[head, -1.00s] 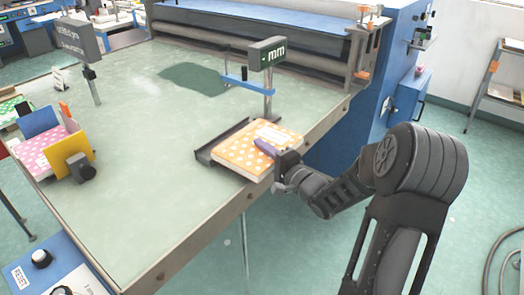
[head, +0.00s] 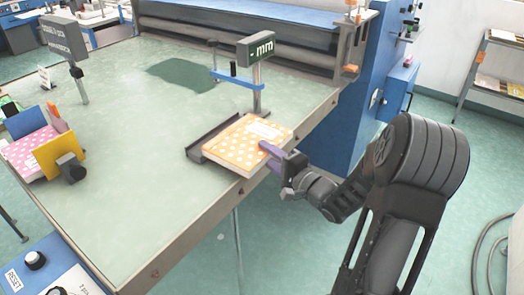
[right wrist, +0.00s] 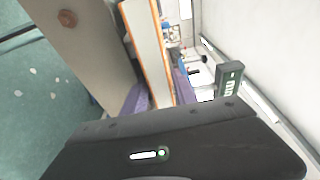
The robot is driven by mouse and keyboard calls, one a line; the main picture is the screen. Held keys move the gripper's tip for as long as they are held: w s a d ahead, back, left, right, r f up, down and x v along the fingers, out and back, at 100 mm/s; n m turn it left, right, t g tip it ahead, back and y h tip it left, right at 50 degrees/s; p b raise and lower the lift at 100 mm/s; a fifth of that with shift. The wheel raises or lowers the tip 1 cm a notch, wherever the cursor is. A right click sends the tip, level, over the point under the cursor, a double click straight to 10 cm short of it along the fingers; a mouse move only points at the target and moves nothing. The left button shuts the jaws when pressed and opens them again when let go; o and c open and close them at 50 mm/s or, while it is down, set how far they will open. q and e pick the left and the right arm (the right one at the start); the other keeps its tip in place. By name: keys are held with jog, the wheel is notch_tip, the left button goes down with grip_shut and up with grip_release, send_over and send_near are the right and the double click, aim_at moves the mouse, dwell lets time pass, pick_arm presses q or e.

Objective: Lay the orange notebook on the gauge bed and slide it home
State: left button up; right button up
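The orange notebook (head: 246,146) with white dots and a pale label lies flat on the gauge bed, near the table's front edge. The gauge bed's dark rail (head: 198,143) runs along the notebook's left side. The gauge post carries a dark display (head: 258,47) marked "mm". My right gripper (head: 268,152) is at the notebook's near right edge, its purple fingers parted. In the right wrist view the notebook's page edge (right wrist: 149,45) stands between the fingers (right wrist: 158,98), which appear not to clamp it. My left gripper is not in view.
A pink dotted notebook (head: 30,151) sits among blue and yellow plates at the left. A second sign post (head: 77,75) stands behind it. A blue bar (head: 238,82) is on the gauge post. The table's middle (head: 130,150) is clear.

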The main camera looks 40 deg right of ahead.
jog(key=s, duration=0.1)
jog(key=s+d, duration=0.1)
jog(key=s, duration=0.1)
jog(key=s+p, duration=0.1)
jog(key=shift+s+d+f, duration=0.1)
jog(key=shift+s+d, duration=0.2)
dwell(0.3)
dwell(0.6)
